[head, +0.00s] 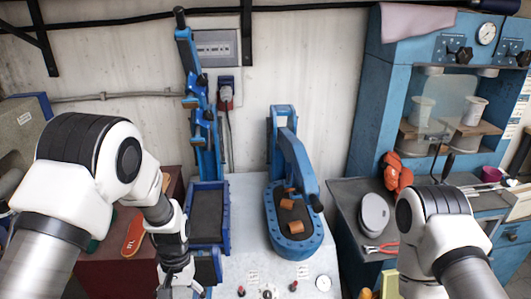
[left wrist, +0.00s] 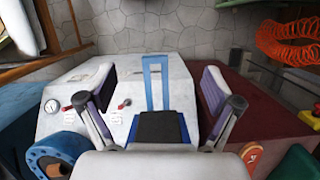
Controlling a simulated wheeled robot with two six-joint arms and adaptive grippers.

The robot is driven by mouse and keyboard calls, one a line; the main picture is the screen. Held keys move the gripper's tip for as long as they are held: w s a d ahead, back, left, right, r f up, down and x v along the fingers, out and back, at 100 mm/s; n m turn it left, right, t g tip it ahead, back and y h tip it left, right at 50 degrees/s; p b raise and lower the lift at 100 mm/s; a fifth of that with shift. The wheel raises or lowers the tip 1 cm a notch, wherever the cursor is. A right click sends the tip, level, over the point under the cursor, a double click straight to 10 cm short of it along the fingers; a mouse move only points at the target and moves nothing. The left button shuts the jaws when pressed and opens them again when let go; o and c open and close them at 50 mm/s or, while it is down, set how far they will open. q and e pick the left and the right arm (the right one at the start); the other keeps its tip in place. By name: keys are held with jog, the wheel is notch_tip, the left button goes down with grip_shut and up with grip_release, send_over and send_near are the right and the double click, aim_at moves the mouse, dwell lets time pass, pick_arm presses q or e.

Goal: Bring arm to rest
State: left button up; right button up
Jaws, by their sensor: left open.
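My left arm enters the head view from the left and bends down. My left gripper (head: 180,282) hangs over the front left part of the white bench (head: 250,205), near the bottom edge of the picture. In the left wrist view my left gripper (left wrist: 157,82) has its two purple-padded fingers wide apart. Nothing is held between them; a blue frame and a dark pad (left wrist: 158,127) show beyond the gap. My right arm is bent at the lower right of the head view, and its gripper is out of the picture.
A blue lever press (head: 208,215) and a blue oval press (head: 293,243) stand on the white bench. An orange sole (head: 133,236) lies on the dark red surface at the left. A blue cabinet (head: 365,110), a grey oval (head: 374,212) and red-handled pliers (head: 381,248) are at the right.

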pick_arm(q)
jog(key=s+a+f+b, duration=0.3)
jog(key=s+f, duration=0.7)
jog(key=s, duration=0.4)
jog(key=s+a+f+b, duration=0.2)
jog(key=s+f+b, duration=0.2)
jog(key=s+f, duration=0.8)
jog(key=w+r+t, duration=0.2)
jog(key=w+t, duration=0.1)
jog(key=shift+w+p, duration=0.1)
jog(key=shift+p, duration=0.25)
jog(key=shift+a, duration=0.1)
